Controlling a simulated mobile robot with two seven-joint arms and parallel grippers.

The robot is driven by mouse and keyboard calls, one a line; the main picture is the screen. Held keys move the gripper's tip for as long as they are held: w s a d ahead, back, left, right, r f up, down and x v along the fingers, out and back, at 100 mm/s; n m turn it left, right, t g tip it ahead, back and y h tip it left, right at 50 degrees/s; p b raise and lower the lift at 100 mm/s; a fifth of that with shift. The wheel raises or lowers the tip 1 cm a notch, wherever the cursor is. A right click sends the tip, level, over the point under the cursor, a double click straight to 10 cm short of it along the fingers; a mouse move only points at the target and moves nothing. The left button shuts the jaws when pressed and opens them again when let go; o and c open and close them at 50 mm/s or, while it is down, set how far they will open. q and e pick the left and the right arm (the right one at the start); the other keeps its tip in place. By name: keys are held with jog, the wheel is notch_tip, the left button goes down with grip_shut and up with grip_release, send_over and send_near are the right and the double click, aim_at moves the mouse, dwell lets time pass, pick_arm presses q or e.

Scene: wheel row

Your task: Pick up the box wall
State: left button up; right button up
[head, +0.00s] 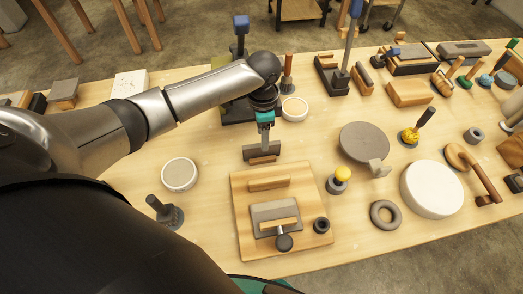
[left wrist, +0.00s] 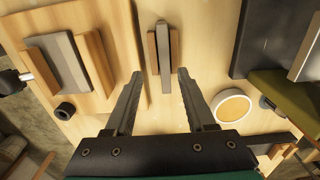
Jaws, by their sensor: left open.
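A thin grey plate (head: 262,150) with wood along its side, apparently the box wall, stands on the table behind the wooden board. It also shows in the left wrist view (left wrist: 166,75) as a narrow grey strip with a wooden piece on each side. My left gripper (head: 264,132) is above it, pointing down. In the left wrist view its open fingers (left wrist: 159,74) are on either side of the strip's near end, with gaps on both sides. I cannot tell how far above it they are. My right gripper is not in view.
The wooden board (head: 248,215) carries a wooden bar, a grey plate and a dark ring. A round cream-topped dish (head: 180,174) stands left, another (head: 294,109) close to the gripper's right. A dark-based fixture (head: 240,112) is behind the gripper. Many parts crowd the right side.

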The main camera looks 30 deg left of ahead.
pick_arm(q)
jog(key=f, duration=0.3)
jog(key=f+b, duration=0.1)
jog(key=f, duration=0.1)
jog(key=shift+w+a, duration=0.2)
jog(key=shift+a, duration=0.1)
jog(key=shift+c, duration=0.3)
grip_shut()
jog(key=shift+r, duration=0.1)
